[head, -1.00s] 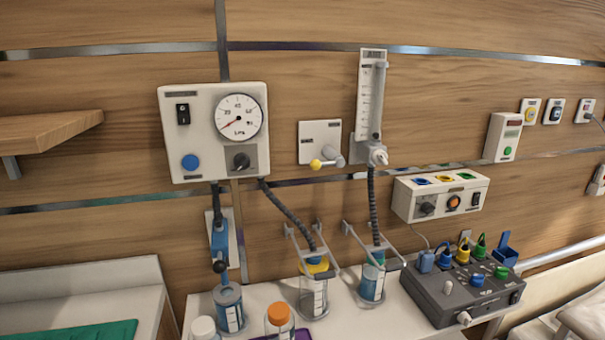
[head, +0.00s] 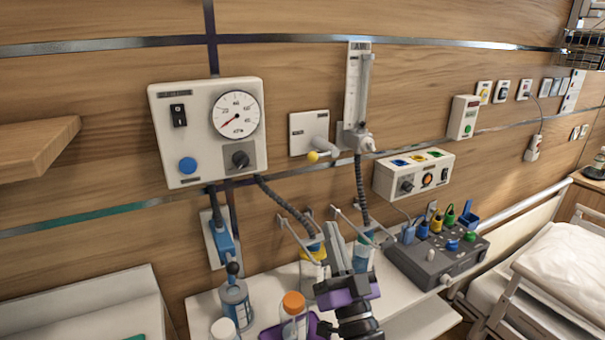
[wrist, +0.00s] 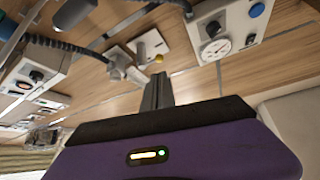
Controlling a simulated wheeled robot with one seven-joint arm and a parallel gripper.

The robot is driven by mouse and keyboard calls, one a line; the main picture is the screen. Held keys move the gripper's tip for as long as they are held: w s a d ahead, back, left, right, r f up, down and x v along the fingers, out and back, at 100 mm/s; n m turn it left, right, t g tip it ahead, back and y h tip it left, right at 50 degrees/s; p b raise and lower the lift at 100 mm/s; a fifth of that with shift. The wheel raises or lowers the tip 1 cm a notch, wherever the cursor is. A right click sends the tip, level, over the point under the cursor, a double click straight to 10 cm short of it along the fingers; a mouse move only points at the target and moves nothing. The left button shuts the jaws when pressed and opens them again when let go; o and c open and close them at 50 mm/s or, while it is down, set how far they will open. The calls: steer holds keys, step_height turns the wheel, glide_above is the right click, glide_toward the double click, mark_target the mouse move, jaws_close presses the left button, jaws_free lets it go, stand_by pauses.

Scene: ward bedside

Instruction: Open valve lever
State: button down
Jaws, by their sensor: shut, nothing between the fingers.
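The valve is a pale square wall plate (head: 309,131) with a short grey body and a lever ending in a yellow knob (head: 313,156). The lever points toward the lower left in the head view. In the wrist view the yellow knob (wrist: 159,59) shows beyond my fingers, near the plate (wrist: 150,45). My gripper (head: 334,231) is in the lower middle of the head view, below the valve and apart from it. Its grey fingers are shut and empty, pointing up toward the wall. In the wrist view the gripper (wrist: 157,76) also shows shut.
A gauge box (head: 208,131) is left of the valve and a flowmeter tube (head: 356,90) close on its right. Hoses and wire holders with jars lie below, partly behind my gripper.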

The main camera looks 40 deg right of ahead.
mark_target(314, 161)
steer(key=shift+s+d+r, duration=0.1)
steer(key=shift+r, duration=0.05)
steer(key=p+x, duration=0.5)
steer(key=x, duration=0.8)
steer(key=shift+s+r, duration=0.1)
steer(key=shift+s, duration=0.05)
steer(key=shift+w+d+r, duration=0.15)
steer(key=shift+w+d, duration=0.1)
steer(key=shift+w, duration=0.2)
